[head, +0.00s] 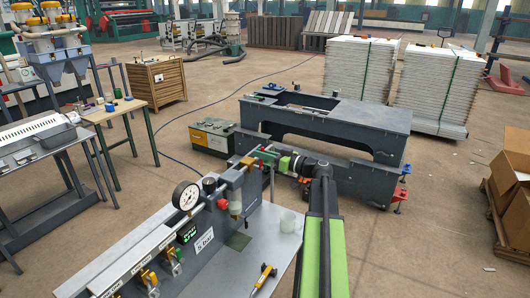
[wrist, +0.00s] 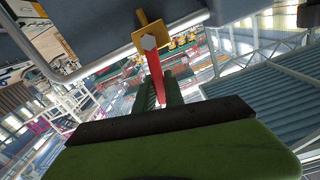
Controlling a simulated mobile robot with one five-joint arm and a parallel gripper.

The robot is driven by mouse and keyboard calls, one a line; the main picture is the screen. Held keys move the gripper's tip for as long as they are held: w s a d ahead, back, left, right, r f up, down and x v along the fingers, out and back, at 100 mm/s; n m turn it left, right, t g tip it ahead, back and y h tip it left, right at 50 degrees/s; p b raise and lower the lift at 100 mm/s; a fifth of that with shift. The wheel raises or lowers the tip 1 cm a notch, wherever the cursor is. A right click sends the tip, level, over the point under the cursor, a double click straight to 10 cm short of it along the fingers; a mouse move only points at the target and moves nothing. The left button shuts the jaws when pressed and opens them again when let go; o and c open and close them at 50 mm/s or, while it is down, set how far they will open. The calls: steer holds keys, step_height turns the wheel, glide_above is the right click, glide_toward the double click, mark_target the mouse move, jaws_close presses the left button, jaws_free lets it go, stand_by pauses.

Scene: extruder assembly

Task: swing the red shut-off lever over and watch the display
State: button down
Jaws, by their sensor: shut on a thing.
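The red shut-off lever (wrist: 154,72) runs from a hex nut on a yellow valve body (wrist: 151,38) down between my gripper's two green fingers in the wrist view. My gripper (head: 266,156) is shut on the lever's free end, beside the brass valve (head: 247,162) at the right end of the grey panel in the head view. There the fingers hide most of the lever. The display (head: 187,234) is a small dark panel with green digits, too small to read surely, below a round white gauge (head: 186,196).
Yellow-handled valves (head: 150,278) line the panel's lower front. A yellow-and-black tool (head: 264,276) and a clear cup (head: 288,222) are on the grey bench top (head: 236,272). A dark machine frame (head: 345,119) stands behind my arm. Cardboard boxes (head: 512,185) stand at right.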

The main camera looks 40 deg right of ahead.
steer(key=shift+s+a+r+n, duration=0.15)
steer(key=shift+a+n, duration=0.25)
steer(key=shift+n, duration=0.6)
steer(key=shift+a, duration=0.1)
steer(key=c, duration=1.4)
jaws_free()
steer(key=shift+c, duration=0.2)
steer(key=v, duration=1.7)
steer(key=shift+s, duration=0.15)
steer(key=shift+s, duration=0.1)
